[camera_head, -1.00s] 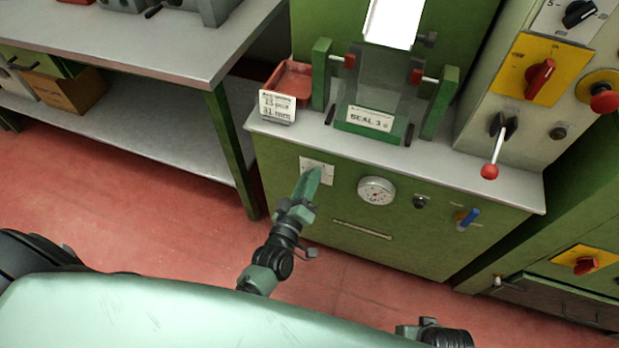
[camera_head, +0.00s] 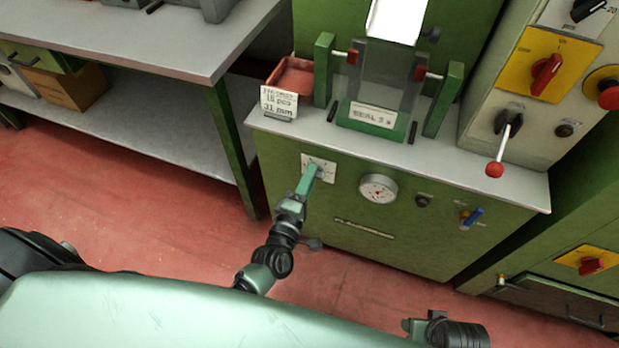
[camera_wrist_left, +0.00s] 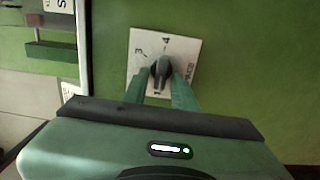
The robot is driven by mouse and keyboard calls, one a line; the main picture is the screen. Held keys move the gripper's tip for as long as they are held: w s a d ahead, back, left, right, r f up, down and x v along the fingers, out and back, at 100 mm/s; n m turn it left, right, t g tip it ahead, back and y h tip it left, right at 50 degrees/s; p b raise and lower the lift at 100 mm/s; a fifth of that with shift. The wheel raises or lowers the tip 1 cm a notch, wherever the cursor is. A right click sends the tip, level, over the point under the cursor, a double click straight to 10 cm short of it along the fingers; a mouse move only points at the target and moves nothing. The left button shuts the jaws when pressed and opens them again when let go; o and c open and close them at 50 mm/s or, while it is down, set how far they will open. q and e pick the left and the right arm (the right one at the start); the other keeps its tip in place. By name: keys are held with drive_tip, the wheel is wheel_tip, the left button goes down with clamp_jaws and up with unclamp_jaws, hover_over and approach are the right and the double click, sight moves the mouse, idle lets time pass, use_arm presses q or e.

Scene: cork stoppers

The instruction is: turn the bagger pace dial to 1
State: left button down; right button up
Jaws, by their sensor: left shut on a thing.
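The pace dial is a dark knob (camera_wrist_left: 160,70) on a white square plate (camera_wrist_left: 136,48) on the green machine front. In the left wrist view a 3 and a 4 show on the plate beside the knob, with small lettering at the right. The plate also shows in the head view (camera_head: 329,163). My left gripper (camera_wrist_left: 160,88) reaches the plate, with one green finger on each side of the knob, shut on it. The fingers hide the lower part of the plate. My right gripper is not seen; only part of my right arm shows at the bottom of the head view.
A round gauge (camera_head: 378,189), a black button (camera_head: 424,200) and a blue-handled valve (camera_head: 471,217) sit right of the dial. Above are a red tray (camera_head: 292,75) and a small sign (camera_head: 279,103). A red-knobbed lever (camera_head: 495,169) stands at the right.

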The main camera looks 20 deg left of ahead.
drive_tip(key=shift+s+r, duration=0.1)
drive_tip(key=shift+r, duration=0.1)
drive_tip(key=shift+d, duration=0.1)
use_arm(q)
drive_tip(key=c, duration=1.4)
unclamp_jaws()
drive_tip(key=shift+c, duration=0.2)
drive_tip(key=shift+s, duration=0.1)
drive_tip(key=s, duration=0.7)
drive_tip(key=shift+s+a+p, duration=0.15)
drive_tip(key=shift+s+p, duration=0.2)
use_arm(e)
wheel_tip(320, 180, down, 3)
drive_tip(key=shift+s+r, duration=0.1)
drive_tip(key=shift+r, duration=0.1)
